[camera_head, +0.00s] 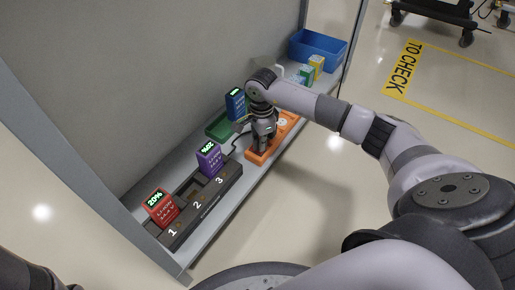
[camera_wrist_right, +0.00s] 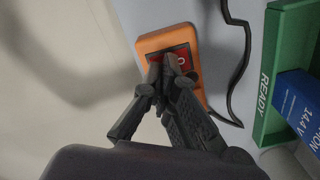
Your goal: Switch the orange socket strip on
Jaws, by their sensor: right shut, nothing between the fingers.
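The orange socket strip (camera_head: 257,155) lies on the grey shelf, with a round white socket showing towards its far end. In the right wrist view, the end of the orange strip (camera_wrist_right: 150,42) carries a red rocker switch (camera_wrist_right: 184,60) with a white circle mark. My right gripper (camera_head: 262,143) points down over the near end of the strip. In the right wrist view, its closed, empty fingertips (camera_wrist_right: 163,63) are at the red switch and hide part of it. I cannot tell whether they touch or press it. Only a dark part of my left arm shows at the lower left.
A dark charger (camera_head: 206,210) with numbered bays holds a red and a purple battery. A green READY tray (camera_head: 217,127) and a blue battery (camera_head: 235,105) stand behind the strip. A black cable runs beside it. A blue bin (camera_head: 318,52) and small boxes stand farther along.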

